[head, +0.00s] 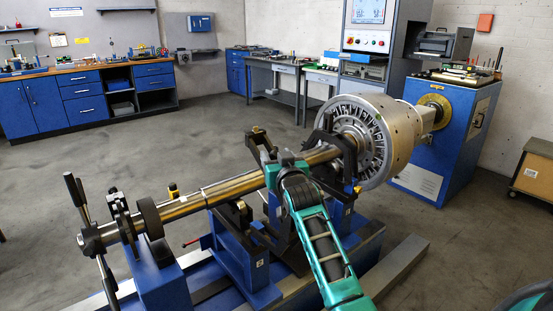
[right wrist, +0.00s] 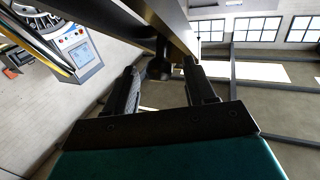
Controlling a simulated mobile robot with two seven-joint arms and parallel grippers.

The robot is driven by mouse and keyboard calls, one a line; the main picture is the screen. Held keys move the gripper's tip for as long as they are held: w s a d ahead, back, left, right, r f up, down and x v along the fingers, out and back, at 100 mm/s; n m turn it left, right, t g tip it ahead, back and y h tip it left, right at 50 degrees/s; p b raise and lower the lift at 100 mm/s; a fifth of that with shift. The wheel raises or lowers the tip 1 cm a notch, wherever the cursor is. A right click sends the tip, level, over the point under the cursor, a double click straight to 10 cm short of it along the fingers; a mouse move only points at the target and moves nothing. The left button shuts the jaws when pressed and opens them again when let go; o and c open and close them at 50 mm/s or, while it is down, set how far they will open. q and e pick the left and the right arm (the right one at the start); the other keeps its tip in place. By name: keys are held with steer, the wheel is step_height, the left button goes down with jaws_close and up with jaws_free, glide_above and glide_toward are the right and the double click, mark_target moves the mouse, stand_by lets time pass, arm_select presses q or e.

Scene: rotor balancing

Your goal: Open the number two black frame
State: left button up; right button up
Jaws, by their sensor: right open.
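A steel shaft (head: 235,187) lies across blue supports and carries a large silver rotor (head: 385,137) at its right end. One black frame (head: 327,122) arches over the shaft beside the rotor. Another black frame (head: 262,143) rises behind the shaft, left of it. I cannot read which is number two. My right gripper (head: 284,166) is at this left frame, its fingertips partly hidden by my wrist. In the right wrist view the gripper (right wrist: 163,78) has its fingers apart, with a dark knob (right wrist: 160,66) under a dark bar (right wrist: 146,27) between or just beyond them. Contact is unclear.
A handled clamp (head: 120,215) stands at the shaft's left end. A blue drive cabinet (head: 443,150) stands behind the rotor, near a control console (head: 367,40). Workbenches (head: 90,85) line the back wall. The floor (head: 60,160) left of the machine is clear.

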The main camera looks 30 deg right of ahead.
steer(key=shift+w+d, duration=0.1)
steer(key=shift+w, duration=0.1)
steer(key=shift+c, duration=0.5)
jaws_close()
